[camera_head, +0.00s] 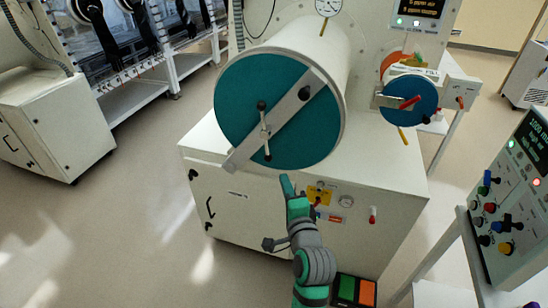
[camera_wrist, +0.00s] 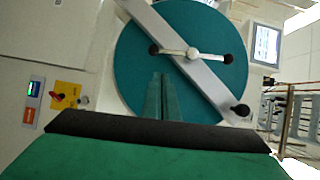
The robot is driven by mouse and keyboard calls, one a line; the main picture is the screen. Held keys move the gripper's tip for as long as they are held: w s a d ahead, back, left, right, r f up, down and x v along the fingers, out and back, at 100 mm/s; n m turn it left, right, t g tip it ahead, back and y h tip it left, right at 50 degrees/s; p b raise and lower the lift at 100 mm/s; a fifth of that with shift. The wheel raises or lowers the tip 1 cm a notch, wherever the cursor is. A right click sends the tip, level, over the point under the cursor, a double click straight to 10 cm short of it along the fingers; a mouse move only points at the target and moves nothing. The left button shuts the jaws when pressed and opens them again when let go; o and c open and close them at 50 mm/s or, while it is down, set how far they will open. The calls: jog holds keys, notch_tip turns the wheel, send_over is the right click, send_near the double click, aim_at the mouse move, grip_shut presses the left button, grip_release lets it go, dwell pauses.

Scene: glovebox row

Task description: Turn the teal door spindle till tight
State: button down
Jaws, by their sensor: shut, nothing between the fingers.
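The large teal round door (camera_head: 245,105) closes the front of the white cylindrical chamber. A grey bar (camera_head: 285,110) crosses it diagonally, from lower left to upper right in the head view. The spindle (camera_head: 265,130) sits at the bar's middle, a thin handle with black knobs at both ends, standing nearly upright in the head view. The spindle handle (camera_wrist: 192,53) and teal door (camera_wrist: 135,75) also show in the wrist view. My gripper (camera_head: 286,184) is just below the door's lower edge, shut and empty, apart from the spindle. Its fingers (camera_wrist: 161,98) point toward the door.
A smaller blue round door (camera_head: 410,112) with a red handle is to the right. A control console (camera_head: 510,190) stands at right. Floor at left is clear.

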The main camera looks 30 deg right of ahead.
jog(key=shift+s+d+r+n+y, duration=0.6)
jog(key=shift+s+d+r, duration=0.1)
jog(key=shift+s+d, duration=0.45)
send_near(267, 152)
jog(key=w+d, duration=0.4)
jog(key=shift+w+a+f, duration=0.1)
jog(key=shift+w+a, duration=0.2)
jog(key=shift+w, duration=0.45)
jog(key=shift+w+a+f+m+t, duration=0.25)
jog(key=shift+w+m+t, duration=0.1)
jog(key=shift+m+t, duration=0.2)
jog(key=shift+w+a+f+m+t, duration=0.25)
jog(key=shift+w+m, duration=0.05)
jog(key=shift+m, duration=0.25)
jog(key=w+m, duration=0.1)
jog(key=w+a+m+t+h, duration=0.1)
jog(key=m, duration=0.1)
jog(key=shift+a+f+t+h, duration=0.1)
jog(key=shift+a+t+h, duration=0.2)
jog(key=shift+w, duration=0.1)
